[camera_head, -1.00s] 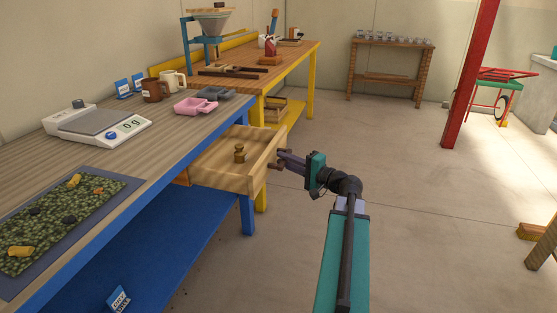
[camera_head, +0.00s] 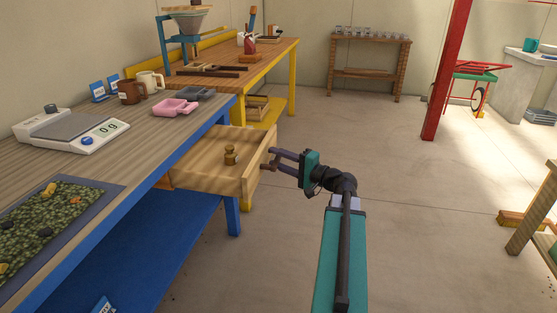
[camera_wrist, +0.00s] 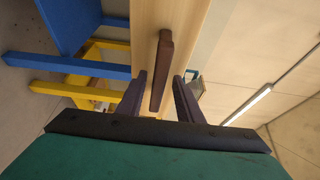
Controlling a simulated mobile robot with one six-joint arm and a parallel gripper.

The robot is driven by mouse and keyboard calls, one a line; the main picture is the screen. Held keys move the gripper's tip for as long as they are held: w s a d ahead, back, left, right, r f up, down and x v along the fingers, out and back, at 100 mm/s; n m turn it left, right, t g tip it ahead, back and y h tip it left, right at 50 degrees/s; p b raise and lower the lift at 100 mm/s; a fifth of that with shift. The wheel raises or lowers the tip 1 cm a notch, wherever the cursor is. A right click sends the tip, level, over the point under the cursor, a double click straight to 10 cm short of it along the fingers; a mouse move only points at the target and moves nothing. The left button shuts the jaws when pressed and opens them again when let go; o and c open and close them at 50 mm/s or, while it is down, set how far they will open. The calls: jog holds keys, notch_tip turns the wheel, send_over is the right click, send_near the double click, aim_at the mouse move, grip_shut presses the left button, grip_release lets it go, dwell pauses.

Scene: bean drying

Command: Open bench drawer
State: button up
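The bench drawer (camera_head: 195,150) is pulled well out from under the bench top (camera_head: 135,130), and its wooden inside shows. A small brass weight (camera_head: 230,156) stands in it. The drawer front carries a brown bar handle (camera_wrist: 163,62), seen in the wrist view. My gripper (camera_head: 270,159) is at the outer face of the drawer front. Its two fingers are spread, one on each side of the handle's line, with visible gaps between them and the bar in the wrist view (camera_wrist: 159,80). It holds nothing.
A yellow-legged table (camera_head: 268,75) stands behind. The floor (camera_head: 400,190) to the right is open. A red post (camera_head: 446,80) stands farther off.

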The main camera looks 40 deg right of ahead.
jog(key=shift+s+a, duration=0.1)
jog(key=shift+s, duration=0.05)
jog(key=p+v, duration=0.1)
jog(key=v, duration=1.2)
jog(key=shift+s, duration=0.3)
jog(key=shift+f, duration=0.1)
dwell(0.3)
